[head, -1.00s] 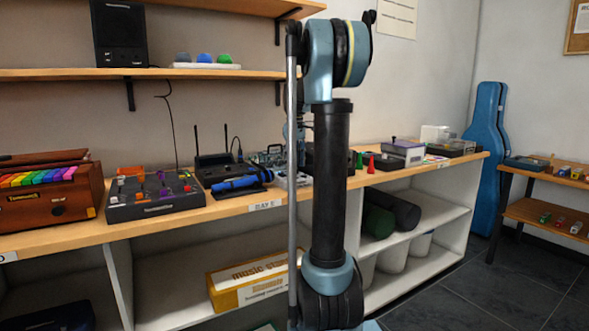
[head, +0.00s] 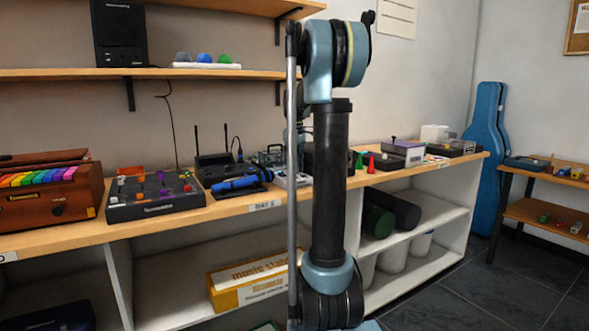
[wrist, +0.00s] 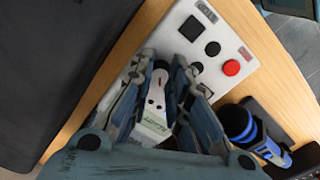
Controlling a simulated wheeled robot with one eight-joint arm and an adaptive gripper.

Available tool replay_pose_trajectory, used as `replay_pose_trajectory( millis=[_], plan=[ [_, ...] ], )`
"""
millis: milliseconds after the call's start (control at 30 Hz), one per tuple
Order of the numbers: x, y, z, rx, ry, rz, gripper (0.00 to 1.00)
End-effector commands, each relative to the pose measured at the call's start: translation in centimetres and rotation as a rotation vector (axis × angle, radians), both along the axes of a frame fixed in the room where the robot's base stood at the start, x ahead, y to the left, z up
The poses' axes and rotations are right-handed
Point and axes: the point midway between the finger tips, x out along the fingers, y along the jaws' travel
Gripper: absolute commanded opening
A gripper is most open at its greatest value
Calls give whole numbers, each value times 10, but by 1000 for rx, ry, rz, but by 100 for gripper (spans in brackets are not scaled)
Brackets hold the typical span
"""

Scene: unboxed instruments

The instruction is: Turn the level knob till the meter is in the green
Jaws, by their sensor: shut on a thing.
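In the wrist view my gripper (wrist: 164,66) is over a white panel (wrist: 256,50) and is shut on a small knob between its fingertips, which I take to be the level knob. The fingers hide most of the knob. Between the fingers a white part with dark dots and a green marking (wrist: 153,122) shows. I cannot make out a meter needle or a green zone. In the head view the gripper is small and mostly behind my own arm, above the white panel's edge (head: 282,181).
The panel also has a red button (wrist: 231,68) and black square parts. A blue cylinder in a black cradle (wrist: 240,124) lies close by, also seen in the head view (head: 238,183). A black mixer with coloured knobs (head: 155,208) stands further left on the wooden counter.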

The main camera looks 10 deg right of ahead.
Motion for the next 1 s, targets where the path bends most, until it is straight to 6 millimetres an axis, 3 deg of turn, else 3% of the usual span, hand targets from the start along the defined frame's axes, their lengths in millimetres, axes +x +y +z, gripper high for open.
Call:
replay_pose_trajectory(
  millis=[267, 1000],
  plan=[
    [1, 0, 0, -1, -2, -99, 0],
    [2, 0, 1, -1, -1, -660, 0]
  ],
)
